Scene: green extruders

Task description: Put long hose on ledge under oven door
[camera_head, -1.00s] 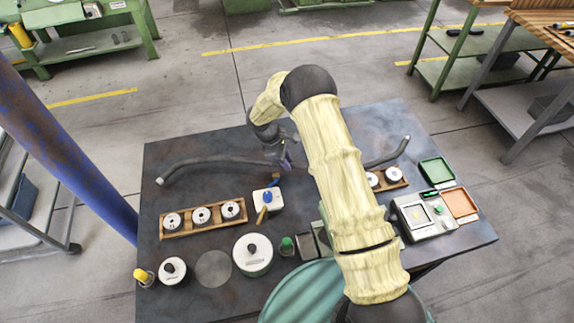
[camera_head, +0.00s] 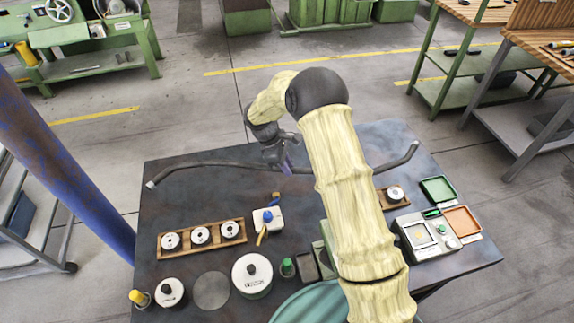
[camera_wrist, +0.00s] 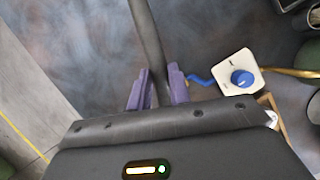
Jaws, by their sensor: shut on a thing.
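The long hose (camera_head: 215,164) is a dark grey tube with a pale left end and a bent right end. It spans left to right over the far part of the dark table, partly hidden behind my arm. My gripper (camera_head: 285,166) is shut on its middle. In the wrist view the hose (camera_wrist: 146,40) runs between the purple fingers of my gripper (camera_wrist: 158,90). The hose appears lifted above the table. I cannot identify an oven door or a ledge under it in these views.
The dark table (camera_head: 330,215) holds a wooden rack of white discs (camera_head: 201,236), a white box with a blue knob (camera_head: 267,221), lidded white pots (camera_head: 252,275), a scale (camera_head: 428,234) and green and orange trays (camera_head: 437,190). A blue post (camera_head: 65,150) stands at left. Floor beyond is open.

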